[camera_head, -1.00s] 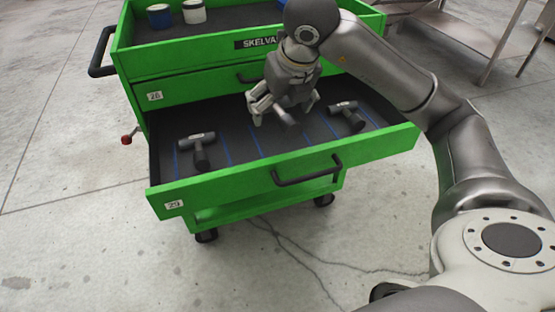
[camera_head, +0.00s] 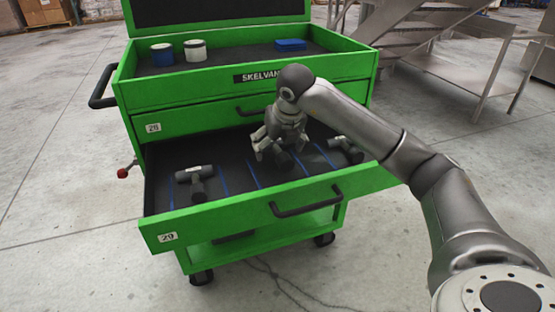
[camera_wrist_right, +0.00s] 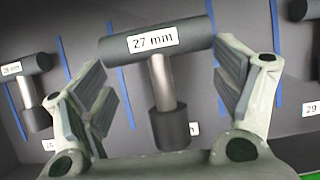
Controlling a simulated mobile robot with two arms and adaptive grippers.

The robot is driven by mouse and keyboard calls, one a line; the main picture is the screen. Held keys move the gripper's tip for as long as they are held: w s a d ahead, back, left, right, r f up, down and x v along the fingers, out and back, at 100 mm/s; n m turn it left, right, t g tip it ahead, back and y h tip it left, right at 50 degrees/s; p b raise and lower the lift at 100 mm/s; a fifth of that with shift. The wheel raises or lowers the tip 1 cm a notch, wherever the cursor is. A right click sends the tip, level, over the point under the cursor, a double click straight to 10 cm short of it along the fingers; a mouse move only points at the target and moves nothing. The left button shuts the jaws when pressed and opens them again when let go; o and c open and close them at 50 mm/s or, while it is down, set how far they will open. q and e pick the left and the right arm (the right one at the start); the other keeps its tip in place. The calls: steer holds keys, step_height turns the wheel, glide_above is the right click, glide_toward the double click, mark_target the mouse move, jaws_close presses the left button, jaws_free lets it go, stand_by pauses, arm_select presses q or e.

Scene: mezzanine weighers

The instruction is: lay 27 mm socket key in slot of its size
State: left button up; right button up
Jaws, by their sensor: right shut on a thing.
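My right gripper (camera_head: 275,150) is over the middle of the open lower drawer (camera_head: 215,213) of the green cart. It is shut on the dark T-shaped 27 mm socket key (camera_wrist_right: 168,40), whose white label faces the right wrist camera. The fingers (camera_wrist_right: 165,100) flank the key at the ends of its handle, and its shaft and socket hang between them. Blue lines (camera_wrist_right: 122,98) divide the drawer floor into slots. A white slot label (camera_wrist_right: 194,128) is partly hidden behind the socket. I cannot tell whether the key touches the floor. My left gripper is not in view.
Another socket key (camera_head: 194,178) lies in a left slot and one more (camera_head: 346,149) at the right. The cart top holds a blue-banded can (camera_head: 162,54), a white can (camera_head: 195,51) and a blue block (camera_head: 290,45). A metal table (camera_head: 480,60) stands at the back right.

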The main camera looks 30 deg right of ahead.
mark_target(277, 158)
steer(key=shift+w+d+f, duration=0.15)
steer(key=shift+w+f, duration=0.2)
steer(key=shift+f, duration=0.1)
steer(key=shift+w+d+f+b, duration=0.15)
steer(key=shift+f+b, duration=0.1)
steer(key=shift+f, duration=0.7)
steer(key=shift+w+d+f+b, duration=0.1)
steer(key=shift+f+b, duration=0.1)
steer(key=shift+f, duration=0.75)
steer(key=shift+a, duration=0.1)
steer(key=shift+f, duration=0.15)
steer(key=o, duration=1)
